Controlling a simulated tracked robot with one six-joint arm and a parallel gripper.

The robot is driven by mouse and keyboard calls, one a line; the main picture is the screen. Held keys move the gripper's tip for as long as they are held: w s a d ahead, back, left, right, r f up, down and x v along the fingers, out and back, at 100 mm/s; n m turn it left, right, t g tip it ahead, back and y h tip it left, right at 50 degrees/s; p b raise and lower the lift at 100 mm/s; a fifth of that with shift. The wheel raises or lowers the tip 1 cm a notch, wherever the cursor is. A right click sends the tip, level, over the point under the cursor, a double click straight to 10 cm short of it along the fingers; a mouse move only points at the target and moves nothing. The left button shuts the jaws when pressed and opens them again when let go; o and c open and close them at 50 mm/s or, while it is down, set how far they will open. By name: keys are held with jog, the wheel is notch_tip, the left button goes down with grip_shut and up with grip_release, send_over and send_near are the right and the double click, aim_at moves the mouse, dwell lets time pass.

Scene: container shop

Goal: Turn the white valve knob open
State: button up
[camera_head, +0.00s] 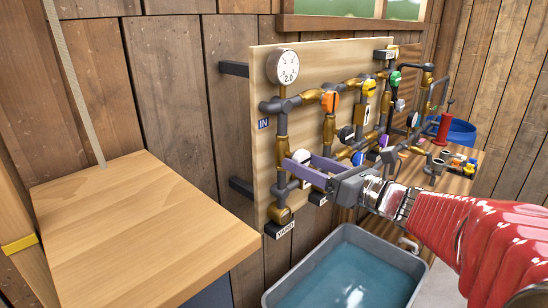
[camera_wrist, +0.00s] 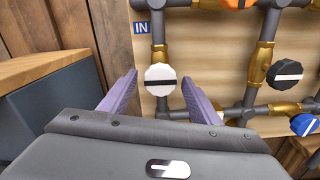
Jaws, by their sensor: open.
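The white valve knob (camera_wrist: 160,79) sits on a brass valve of the pipe board, at the left; a dark stripe runs level across its face in the wrist view. It also shows in the head view (camera_head: 302,156), partly behind my gripper. My gripper (camera_wrist: 158,90) has purple fingers, spread apart, one on each side of the white knob in the wrist view; it also shows in the head view (camera_head: 297,168). I cannot tell whether the fingers touch the knob.
Other knobs are near: orange (camera_head: 330,101), yellow (camera_head: 368,87), black (camera_wrist: 284,74) and blue (camera_wrist: 304,124). A gauge (camera_head: 287,67) sits above. A wooden counter (camera_head: 140,225) stands at left, a grey water tub (camera_head: 345,235) below. A blue basin (camera_head: 460,131) is at the back right.

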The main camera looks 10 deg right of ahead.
jog(key=shift+w+a, duration=0.3)
jog(key=shift+w, duration=0.1)
jog(key=shift+c, duration=0.4)
